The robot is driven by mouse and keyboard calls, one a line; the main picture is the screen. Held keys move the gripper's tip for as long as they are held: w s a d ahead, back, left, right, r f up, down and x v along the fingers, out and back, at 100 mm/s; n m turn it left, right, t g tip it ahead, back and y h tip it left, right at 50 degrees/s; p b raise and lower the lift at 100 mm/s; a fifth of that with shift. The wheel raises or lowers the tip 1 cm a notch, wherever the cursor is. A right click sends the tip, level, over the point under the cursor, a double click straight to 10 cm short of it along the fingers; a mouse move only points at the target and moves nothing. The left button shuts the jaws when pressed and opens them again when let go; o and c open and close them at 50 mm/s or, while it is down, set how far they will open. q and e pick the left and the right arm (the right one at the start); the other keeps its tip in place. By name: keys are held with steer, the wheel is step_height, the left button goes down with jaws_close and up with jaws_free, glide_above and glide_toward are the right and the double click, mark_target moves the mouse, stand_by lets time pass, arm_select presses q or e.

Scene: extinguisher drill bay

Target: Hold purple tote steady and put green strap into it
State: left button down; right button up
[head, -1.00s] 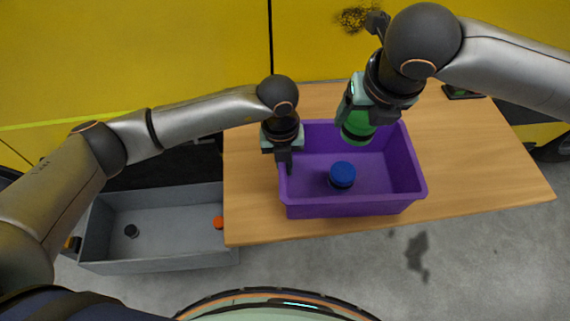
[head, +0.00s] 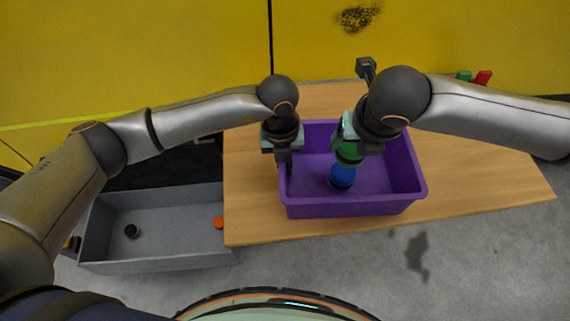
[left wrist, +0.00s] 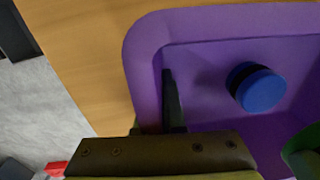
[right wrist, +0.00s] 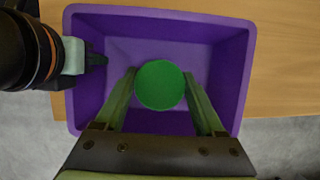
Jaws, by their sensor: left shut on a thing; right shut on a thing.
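The purple tote (head: 350,208) stands on the wooden table; its rim also shows in the left wrist view (left wrist: 142,75). My left gripper (head: 286,163) is shut on the tote's left wall, one finger inside it. My right gripper (head: 352,150) is shut on the green strap (head: 349,157), a round rolled shape, and holds it over the inside of the tote. In the right wrist view the strap (right wrist: 160,85) sits between both fingers. A blue roll (head: 342,178) with a dark band lies on the tote floor, close below the strap; whether they touch I cannot tell.
A grey bin (head: 165,262) left of the table holds a black piece (head: 131,231) and an orange piece (head: 218,222). Green (head: 464,76) and red (head: 483,77) items show behind my right arm. The table's right part (head: 485,175) is clear.

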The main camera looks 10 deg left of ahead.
mark_target(349, 156)
steer(key=shift+f, duration=2)
steer(key=o, duration=1.6)
arm_select(q)
steer(key=c, duration=0.9)
jaws_free()
steer(key=shift+c, duration=0.2)
arm_select(e)
steer(key=shift+v, duration=6)
arm_select(q)
steer(key=shift+r, duration=0.1)
steer(key=r, duration=1.1)
steer(key=shift+a, duration=0.3)
steer(key=shift+r, duration=0.45)
